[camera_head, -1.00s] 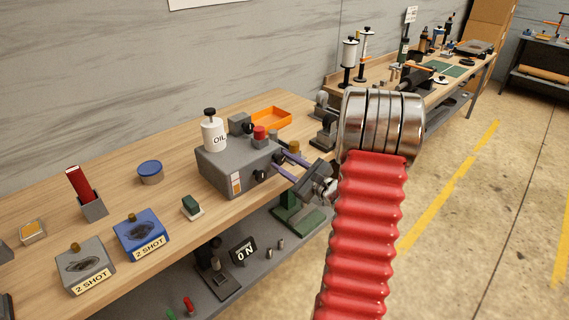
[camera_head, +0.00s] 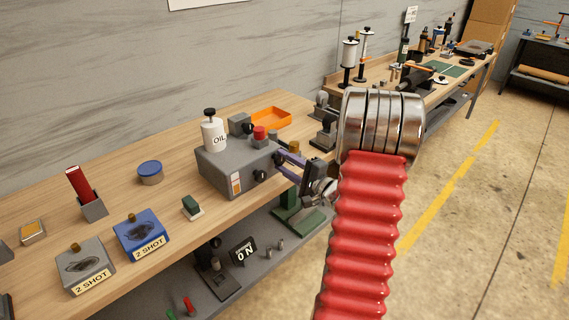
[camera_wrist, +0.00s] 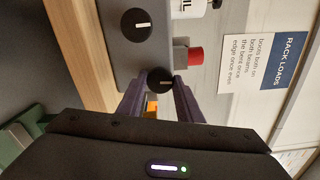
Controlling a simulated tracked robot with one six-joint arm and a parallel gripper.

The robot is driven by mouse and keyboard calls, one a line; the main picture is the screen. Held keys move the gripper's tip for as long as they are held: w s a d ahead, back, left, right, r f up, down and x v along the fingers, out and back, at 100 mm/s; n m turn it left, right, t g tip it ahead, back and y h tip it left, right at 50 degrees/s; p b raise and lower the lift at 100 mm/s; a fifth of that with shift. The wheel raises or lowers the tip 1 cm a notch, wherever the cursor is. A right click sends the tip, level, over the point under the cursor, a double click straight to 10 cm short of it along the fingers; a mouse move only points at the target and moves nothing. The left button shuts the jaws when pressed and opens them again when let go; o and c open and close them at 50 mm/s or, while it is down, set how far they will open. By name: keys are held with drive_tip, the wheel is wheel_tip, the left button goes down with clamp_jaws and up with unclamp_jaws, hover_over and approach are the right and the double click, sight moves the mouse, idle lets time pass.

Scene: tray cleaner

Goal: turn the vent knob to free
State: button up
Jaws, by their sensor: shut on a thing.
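The grey box (camera_head: 230,172) stands on the wooden bench with a white oil bottle (camera_head: 213,133) and a red button (camera_head: 259,132) on top. My gripper (camera_head: 283,153) reaches its right end. In the wrist view, the purple fingers of my gripper (camera_wrist: 159,84) are shut on a black round knob (camera_wrist: 160,75), taken as the vent knob; I see no label for it. Its white mark lies about level in that picture. A second black knob (camera_wrist: 136,20) with a white mark is apart from the fingers. The held knob is hidden in the head view.
The red button (camera_wrist: 195,56) is close beside the right finger in the wrist view. An orange tray (camera_head: 270,118) lies behind the box. A dark green-topped block (camera_head: 192,207) and a blue-lidded tin (camera_head: 150,172) stand left of it.

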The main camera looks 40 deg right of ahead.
drive_tip(key=shift+a+f+n, duration=0.1)
drive_tip(key=shift+f+n, duration=0.1)
drive_tip(key=shift+n, duration=0.3)
drive_tip(key=o, duration=1)
drive_tip(key=shift+r, duration=0.1)
drive_tip(key=shift+o, duration=0.2)
drive_tip(key=s, duration=1.3)
drive_tip(key=shift+s+d, duration=0.25)
drive_tip(key=shift+s, duration=0.15)
